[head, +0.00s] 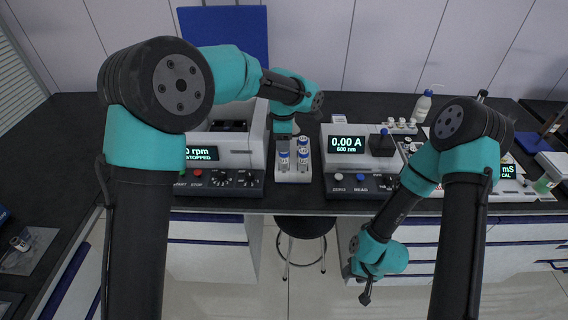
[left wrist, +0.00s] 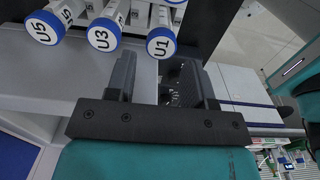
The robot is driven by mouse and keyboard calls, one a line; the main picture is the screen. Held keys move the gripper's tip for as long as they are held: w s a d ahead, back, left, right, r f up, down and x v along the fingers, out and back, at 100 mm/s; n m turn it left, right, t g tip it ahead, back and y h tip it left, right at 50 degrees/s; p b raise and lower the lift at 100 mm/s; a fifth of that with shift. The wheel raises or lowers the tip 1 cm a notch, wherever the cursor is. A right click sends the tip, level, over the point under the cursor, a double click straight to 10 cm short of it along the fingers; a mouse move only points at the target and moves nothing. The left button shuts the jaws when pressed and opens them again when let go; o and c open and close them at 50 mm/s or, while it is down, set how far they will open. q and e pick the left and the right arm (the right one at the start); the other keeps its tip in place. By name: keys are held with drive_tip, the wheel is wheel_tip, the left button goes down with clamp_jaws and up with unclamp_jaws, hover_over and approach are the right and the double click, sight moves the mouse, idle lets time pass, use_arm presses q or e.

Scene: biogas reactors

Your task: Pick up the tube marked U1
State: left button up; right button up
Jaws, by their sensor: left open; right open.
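The tube marked U1 (left wrist: 161,44) has a white top with a blue rim and shows in the left wrist view, at the right end of a row with U3 (left wrist: 101,34) and U5 (left wrist: 43,27). My left gripper (left wrist: 163,82) is open and empty, its fingers just short of U1's cap. In the head view several capped tubes stand in a white rack (head: 293,177), their labels too small to read. My left gripper (head: 284,134) is over the back of this rack and hides part of it. My right gripper (head: 366,292) is low in front of the bench, away from the tubes.
A centrifuge (head: 228,160) reading "STOPPED" stands left of the rack, and a photometer (head: 347,160) reading "0.00 A" stands right of it. A wash bottle (head: 422,106) and a rack of small white-capped vials (head: 402,125) are further right. A stool (head: 303,226) stands below the bench.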

sight(284, 156)
use_arm(q)
drive_tip(key=shift+d+f, duration=0.15)
drive_tip(key=shift+f, duration=2.45)
drive_tip(key=shift+c, duration=0.3)
drive_tip(key=c, duration=0.6)
